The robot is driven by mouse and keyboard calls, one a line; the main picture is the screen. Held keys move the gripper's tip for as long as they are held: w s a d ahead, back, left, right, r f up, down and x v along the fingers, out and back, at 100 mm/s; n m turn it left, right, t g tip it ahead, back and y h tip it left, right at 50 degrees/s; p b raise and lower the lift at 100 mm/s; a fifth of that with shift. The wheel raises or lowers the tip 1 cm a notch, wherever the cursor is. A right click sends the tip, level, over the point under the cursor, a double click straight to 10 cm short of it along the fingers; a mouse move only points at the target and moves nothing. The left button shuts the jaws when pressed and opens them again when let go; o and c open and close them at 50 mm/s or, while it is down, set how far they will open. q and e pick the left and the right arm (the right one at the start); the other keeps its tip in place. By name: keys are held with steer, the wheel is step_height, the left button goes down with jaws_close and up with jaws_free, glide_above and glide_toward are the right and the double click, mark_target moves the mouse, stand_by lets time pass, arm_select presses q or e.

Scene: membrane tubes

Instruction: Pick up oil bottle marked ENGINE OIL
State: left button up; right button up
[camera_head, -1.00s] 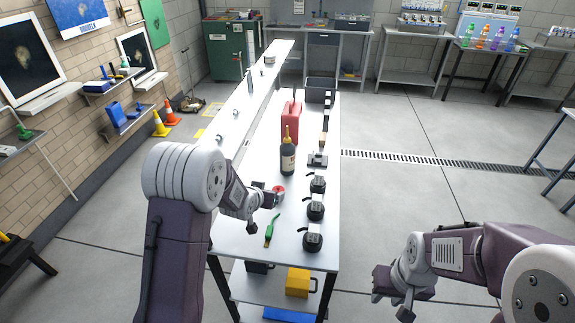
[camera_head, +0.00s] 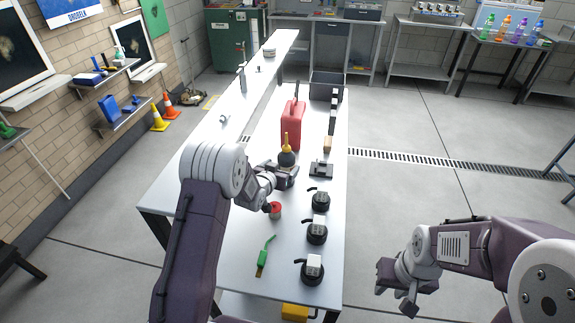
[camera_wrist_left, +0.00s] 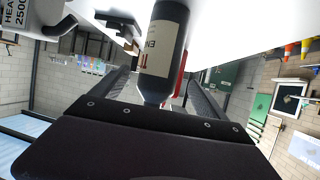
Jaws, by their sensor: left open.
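The oil bottle (camera_head: 287,157) is dark with a yellow nozzle and stands upright on the long table. In the head view my left gripper (camera_head: 284,178) is right in front of it and hides its lower body.
A red canister (camera_head: 293,126) stands just behind the bottle. A black and silver device (camera_head: 321,169) is to its right. A red-topped item (camera_head: 275,209) and a green-handled brush (camera_head: 264,254) lie nearer.

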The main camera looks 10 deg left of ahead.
mark_target(289, 160)
arm_select(q)
steer(key=p+x, duration=0.1)
steer(key=x, duration=0.7)
steer(key=shift+w+d, duration=0.15)
steer(key=shift+r, duration=0.1)
steer(key=c, duration=0.4)
jaws_close()
